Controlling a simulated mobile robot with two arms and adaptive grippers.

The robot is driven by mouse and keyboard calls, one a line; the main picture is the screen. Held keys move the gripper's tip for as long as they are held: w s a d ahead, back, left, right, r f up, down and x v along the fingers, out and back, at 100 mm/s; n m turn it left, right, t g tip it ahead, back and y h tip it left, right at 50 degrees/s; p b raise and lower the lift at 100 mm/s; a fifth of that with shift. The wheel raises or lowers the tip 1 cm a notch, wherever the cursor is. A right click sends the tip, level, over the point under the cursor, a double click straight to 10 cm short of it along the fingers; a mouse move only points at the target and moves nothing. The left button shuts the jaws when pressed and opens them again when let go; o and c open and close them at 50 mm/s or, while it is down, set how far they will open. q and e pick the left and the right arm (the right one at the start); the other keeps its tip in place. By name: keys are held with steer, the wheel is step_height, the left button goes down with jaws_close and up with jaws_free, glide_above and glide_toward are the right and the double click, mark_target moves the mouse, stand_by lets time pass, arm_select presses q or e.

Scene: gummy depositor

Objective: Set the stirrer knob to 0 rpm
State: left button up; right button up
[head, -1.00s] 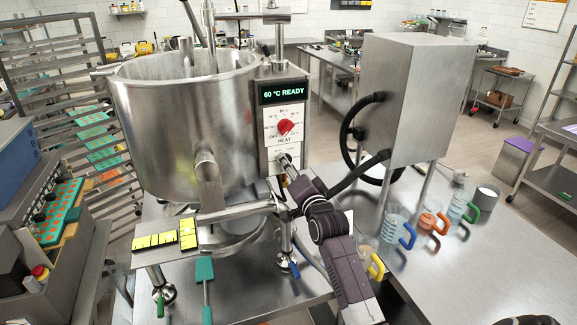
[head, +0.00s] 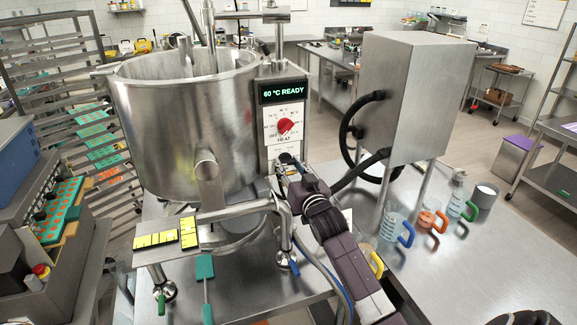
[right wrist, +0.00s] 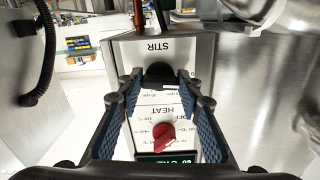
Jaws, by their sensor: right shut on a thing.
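The black stirrer knob (right wrist: 160,74) sits on the white STIR plate, seen upside down in the right wrist view. My right gripper (right wrist: 158,80) is shut on this knob, with one blue-padded finger on each side of it. In the head view my right gripper (head: 287,165) reaches the lower part of the control column (head: 290,115). There it mostly covers the stirrer dial, so I cannot read the setting. The red HEAT knob (head: 285,126) is just above the gripper; it also shows in the right wrist view (right wrist: 164,136). My left gripper is not in view.
The large steel kettle (head: 185,130) stands left of the column. A steel cabinet (head: 410,90) with black hoses is on the right. Several jugs with coloured handles, such as an orange one (head: 428,220), stand on the right table. The display (head: 284,91) reads 60 °C READY.

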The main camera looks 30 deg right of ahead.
steer(key=shift+f+n, duration=0.5)
steer(key=shift+n, duration=0.1)
steer(key=o, duration=0.9)
steer(key=shift+o, duration=1.3)
steer(key=shift+r, duration=0.15)
steer(key=shift+s+r, duration=0.1)
steer(key=shift+r, duration=0.05)
